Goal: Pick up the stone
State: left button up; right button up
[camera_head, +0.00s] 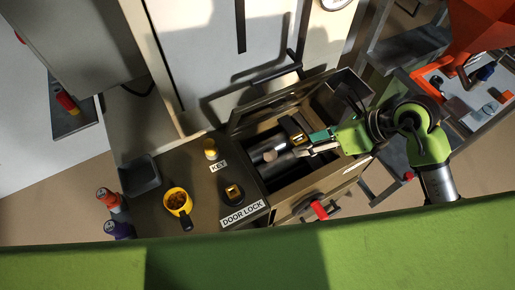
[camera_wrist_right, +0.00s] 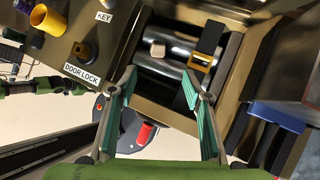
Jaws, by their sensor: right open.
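A small pale beige block that looks like the stone (camera_head: 269,156) lies on shiny metal cylinders (camera_head: 272,148) inside the open-topped box. It also shows in the right wrist view, where the stone (camera_wrist_right: 158,50) sits on the upper cylinder (camera_wrist_right: 178,43). My right gripper (camera_head: 302,146) reaches over the box from the right. In the right wrist view its jaws (camera_wrist_right: 158,80) are apart and empty, with the stone beyond the gap between the teal fingertips. My left gripper is not in view.
A black strap with a yellow buckle (camera_wrist_right: 203,61) lies right of the stone, close to the right fingertip. The box's metal walls (camera_head: 298,188) surround the stone.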

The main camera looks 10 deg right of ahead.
jog(key=w+a+f, duration=0.1)
jog(key=a, duration=0.1)
jog(key=p, duration=0.1)
send_near(272, 152)
jog(key=x, duration=0.3)
jog(key=shift+w+f, duration=0.2)
jog(key=shift+f, duration=0.1)
jog(key=shift+a+f, duration=0.15)
jog(key=shift+a, duration=0.05)
jog(key=p+x, duration=0.2)
jog(key=x, duration=0.2)
jog(key=shift+w+a+f, duration=0.2)
jog(key=shift+a+f, duration=0.15)
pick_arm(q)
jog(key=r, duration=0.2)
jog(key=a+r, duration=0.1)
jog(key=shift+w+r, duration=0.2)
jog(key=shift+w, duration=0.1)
pick_arm(e)
jog(key=shift+d, duration=0.1)
jog(key=c, duration=1.2)
